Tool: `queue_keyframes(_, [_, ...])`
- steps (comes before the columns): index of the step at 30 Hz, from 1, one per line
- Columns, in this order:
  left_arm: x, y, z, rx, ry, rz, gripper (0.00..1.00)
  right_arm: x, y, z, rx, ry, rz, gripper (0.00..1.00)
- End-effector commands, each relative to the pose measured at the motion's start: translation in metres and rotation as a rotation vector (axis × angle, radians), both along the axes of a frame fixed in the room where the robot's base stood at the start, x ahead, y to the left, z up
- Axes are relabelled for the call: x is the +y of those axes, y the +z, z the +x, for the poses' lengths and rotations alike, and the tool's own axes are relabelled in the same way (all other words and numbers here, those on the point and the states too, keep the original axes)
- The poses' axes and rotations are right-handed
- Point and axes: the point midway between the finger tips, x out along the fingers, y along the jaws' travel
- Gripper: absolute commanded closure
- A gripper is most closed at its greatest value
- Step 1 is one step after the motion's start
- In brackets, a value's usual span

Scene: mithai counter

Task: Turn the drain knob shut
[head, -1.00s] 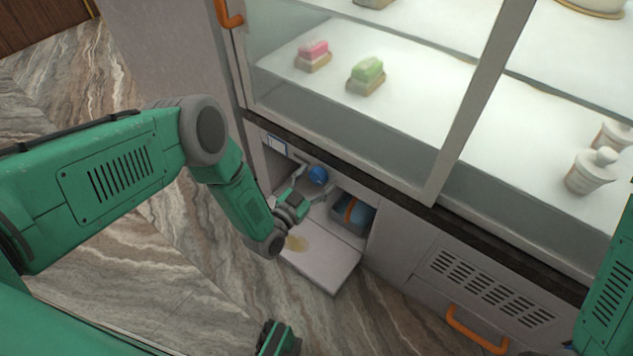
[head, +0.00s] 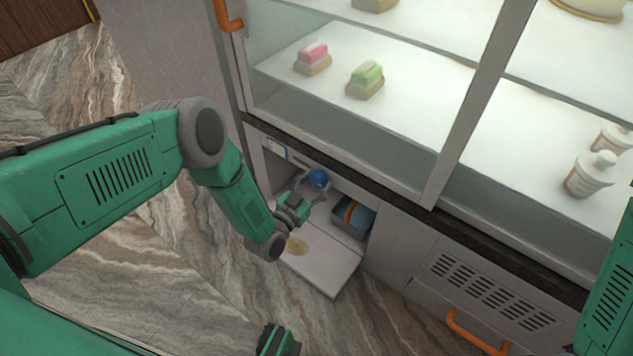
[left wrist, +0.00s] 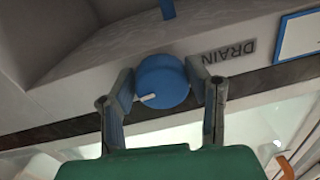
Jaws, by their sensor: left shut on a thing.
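The word DRAIN (left wrist: 229,52) shows upside down beside the knob. In the head view the fingers partly cover the knob. My right gripper is not clearly in view; only a green part of that arm shows at the right edge.
The compartment's flap (head: 325,265) is folded down, with a yellowish stain (head: 297,246) on it. Above is the glass display case with sweets (head: 366,80). A vented panel (head: 490,285) is to the right.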

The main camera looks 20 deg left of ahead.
Motion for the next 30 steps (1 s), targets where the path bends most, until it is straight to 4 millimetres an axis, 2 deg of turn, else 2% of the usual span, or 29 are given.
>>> queue_keyframes(30, [-0.0015,0.0008,-0.0022,0.323,0.003,-0.881,0.85,0.0000,-0.0003,-0.0001,0.000,0.000,0.000,0.60])
